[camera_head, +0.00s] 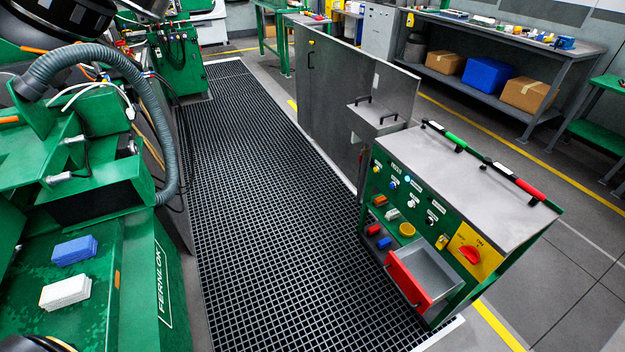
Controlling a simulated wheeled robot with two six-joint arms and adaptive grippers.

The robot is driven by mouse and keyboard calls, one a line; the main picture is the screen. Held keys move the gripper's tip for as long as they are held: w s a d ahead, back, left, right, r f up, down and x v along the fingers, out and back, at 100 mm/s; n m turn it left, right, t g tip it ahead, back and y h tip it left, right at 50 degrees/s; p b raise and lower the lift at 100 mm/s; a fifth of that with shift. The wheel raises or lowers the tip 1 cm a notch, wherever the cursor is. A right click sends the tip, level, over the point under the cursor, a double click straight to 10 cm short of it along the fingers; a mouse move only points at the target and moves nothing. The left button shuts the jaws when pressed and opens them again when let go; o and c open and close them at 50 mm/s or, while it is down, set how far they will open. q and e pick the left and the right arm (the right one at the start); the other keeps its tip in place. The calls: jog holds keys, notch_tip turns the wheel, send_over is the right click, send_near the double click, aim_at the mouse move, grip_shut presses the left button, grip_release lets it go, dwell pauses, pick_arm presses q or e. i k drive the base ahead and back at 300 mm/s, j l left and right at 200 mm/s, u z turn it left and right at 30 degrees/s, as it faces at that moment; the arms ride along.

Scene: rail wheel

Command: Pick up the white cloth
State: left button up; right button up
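The white cloth (65,291) looks like a small folded stack with squared edges. It lies flat on the green machine's ledge (95,310) at the lower left of the head view. A similar blue folded cloth (74,249) lies just behind it, with a narrow gap between them. Nothing is touching the white cloth. Neither of my grippers can be made out in this view. A dark rounded part shows at the bottom left corner; I cannot tell what it is.
A grey ribbed hose (165,130) arches over the machine. A black grated floor (270,200) runs through the middle and is clear. A green control cabinet (440,215) stands at the right with its red-fronted drawer (410,280) open. Boxes sit under a back bench (500,40).

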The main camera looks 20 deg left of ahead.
aim_at(56, 296)
jog(key=j+u, duration=0.15)
jog(key=u, duration=2.2)
